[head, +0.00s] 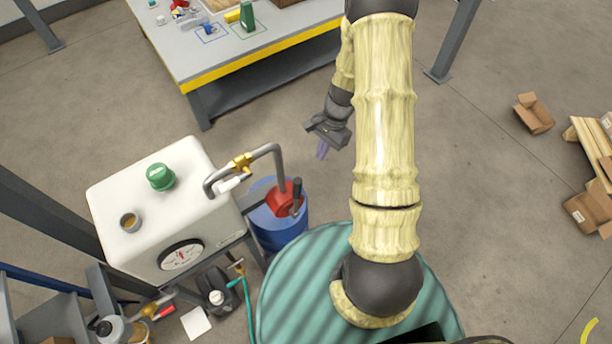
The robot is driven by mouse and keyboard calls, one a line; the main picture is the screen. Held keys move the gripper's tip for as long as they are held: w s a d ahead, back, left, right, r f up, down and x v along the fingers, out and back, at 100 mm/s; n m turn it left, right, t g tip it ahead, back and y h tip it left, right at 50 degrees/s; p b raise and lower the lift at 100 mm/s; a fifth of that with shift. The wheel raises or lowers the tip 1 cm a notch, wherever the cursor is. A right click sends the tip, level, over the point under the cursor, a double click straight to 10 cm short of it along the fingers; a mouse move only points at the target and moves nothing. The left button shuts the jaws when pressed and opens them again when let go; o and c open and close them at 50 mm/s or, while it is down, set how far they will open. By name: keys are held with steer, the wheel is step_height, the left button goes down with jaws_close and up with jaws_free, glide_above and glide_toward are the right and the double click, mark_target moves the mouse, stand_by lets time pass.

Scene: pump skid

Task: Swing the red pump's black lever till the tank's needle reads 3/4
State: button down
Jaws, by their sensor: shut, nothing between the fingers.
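The red pump (281,202) sits on top of a blue drum (277,232), right of the tank. Its black lever (297,192) stands up from the pump's right side. The white tank (125,192) stands on a frame at the left. Its round gauge (181,255) is on the front face; the needle is too small to read. My gripper (321,151) is shut and empty, pointing down in free air beyond the pump and a little to its right. It is apart from the lever.
A grey pipe (277,160) with a brass valve (241,163) joins pump and tank. A yellow-edged workbench (265,62) stands behind. Cardboard boxes (534,113) and a pallet (590,140) lie at the right. A black can (215,290) stands below the tank. Floor between bench and drum is clear.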

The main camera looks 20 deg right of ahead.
mark_target(300, 181)
steer(key=s+a+f+p, duration=0.3)
steer(key=a+f+p, duration=0.1)
steer(key=f, duration=0.3)
steer(key=shift+a, duration=0.85)
steer(key=shift+f, duration=0.1)
steer(key=a, duration=0.1)
steer(key=s+a, duration=0.1)
steer(key=shift+a+r, duration=0.25)
steer(key=shift+a, duration=0.05)
steer(key=shift+d, duration=0.2)
